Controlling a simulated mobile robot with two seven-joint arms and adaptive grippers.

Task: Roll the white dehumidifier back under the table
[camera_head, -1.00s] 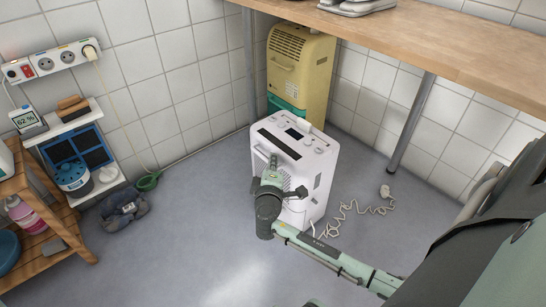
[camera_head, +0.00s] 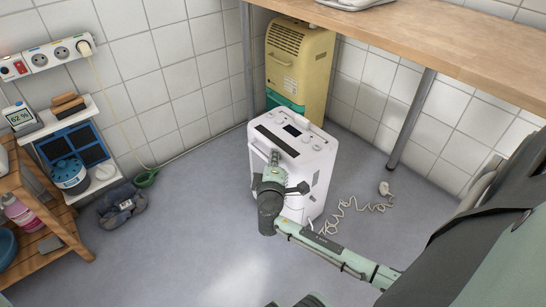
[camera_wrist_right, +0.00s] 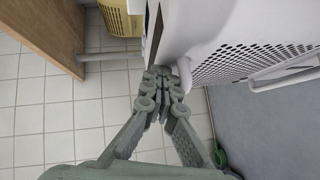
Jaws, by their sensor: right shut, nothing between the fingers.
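The white dehumidifier (camera_head: 318,160) stands upright on the grey floor in front of the wooden table (camera_head: 450,45), in the head view. Its dark control strip and knobs face up. My right gripper (camera_head: 274,157) is shut and empty at its near side, just below the top edge. In the right wrist view the closed fingertips (camera_wrist_right: 160,74) are at the white casing (camera_wrist_right: 215,28), beside its perforated grille; I cannot tell whether they press on it. My left gripper is not in view.
A yellow unit (camera_head: 300,62) with a green base stands behind the dehumidifier, under the table. Metal table legs (camera_head: 411,120) flank the space. A coiled cord (camera_head: 350,207) lies to the right.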

